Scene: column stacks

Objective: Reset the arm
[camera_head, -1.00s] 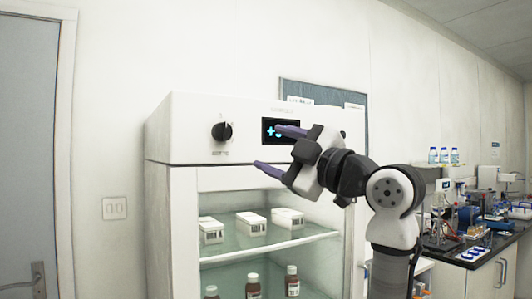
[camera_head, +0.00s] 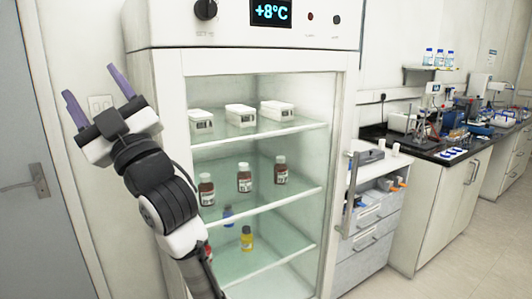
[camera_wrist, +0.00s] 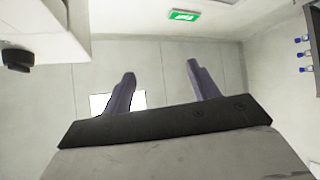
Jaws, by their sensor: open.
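My gripper (camera_head: 92,93) is raised at the left of the head view, in front of the wall and the cabinet's left side. Its two purple fingers point up and stand apart, with nothing between them. In the wrist view my gripper (camera_wrist: 160,90) also shows open and empty, with the ceiling, a wall and a green exit sign (camera_wrist: 184,15) beyond it. My arm runs down from the gripper past the left front edge of the white cabinet (camera_head: 172,85).
A drawer unit (camera_head: 370,215) and lab bench (camera_head: 440,155) stand right. A door (camera_head: 30,150) is at left.

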